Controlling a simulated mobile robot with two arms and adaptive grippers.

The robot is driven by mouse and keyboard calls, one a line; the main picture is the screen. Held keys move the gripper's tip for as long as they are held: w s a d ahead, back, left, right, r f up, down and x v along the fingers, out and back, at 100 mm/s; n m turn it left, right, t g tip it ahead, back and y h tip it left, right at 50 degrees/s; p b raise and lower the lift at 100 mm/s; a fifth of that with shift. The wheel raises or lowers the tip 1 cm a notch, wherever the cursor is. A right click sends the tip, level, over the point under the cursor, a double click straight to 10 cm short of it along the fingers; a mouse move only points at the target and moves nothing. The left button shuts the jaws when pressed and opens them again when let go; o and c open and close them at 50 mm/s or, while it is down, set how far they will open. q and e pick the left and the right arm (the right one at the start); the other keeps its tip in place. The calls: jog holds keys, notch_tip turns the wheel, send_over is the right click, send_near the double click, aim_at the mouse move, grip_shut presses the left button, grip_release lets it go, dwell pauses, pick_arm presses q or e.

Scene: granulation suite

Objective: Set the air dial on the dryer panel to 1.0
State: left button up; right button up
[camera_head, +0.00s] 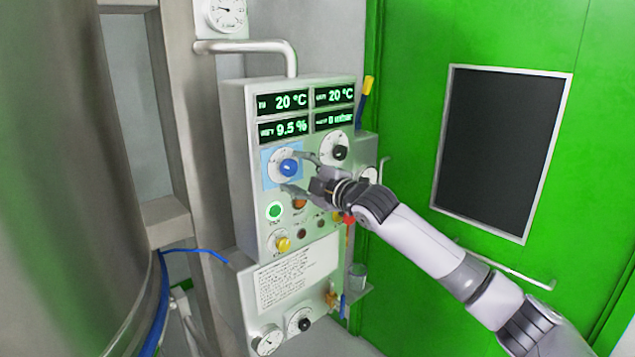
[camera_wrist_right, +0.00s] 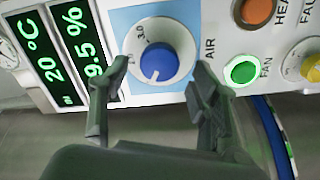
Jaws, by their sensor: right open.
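The dryer panel (camera_head: 240,150) is a pale upright box with green displays. The air dial (camera_head: 289,168) is a blue knob on a white scale disc with a light blue backing. In the right wrist view the blue air dial (camera_wrist_right: 156,63) sits between and beyond my fingertips, with the label AIR beside it. Its white pointer mark is near the lower edge in that view; the exact setting is too small to read. My right gripper (camera_head: 291,172) is open around the front of the dial; it also shows in the right wrist view (camera_wrist_right: 160,75). Contact cannot be told. My left gripper is not in view.
A black-knobbed dial (camera_head: 339,152) is right of the air dial. A lit green FAN button (camera_head: 275,211) and a yellow knob (camera_head: 283,244) lie below. A steel vessel (camera_head: 60,180) stands left, and a green door (camera_head: 420,120) stands right.

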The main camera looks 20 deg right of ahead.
jog(key=v, duration=0.9)
jog(key=shift+s, duration=0.3)
jog(key=shift+d, duration=0.1)
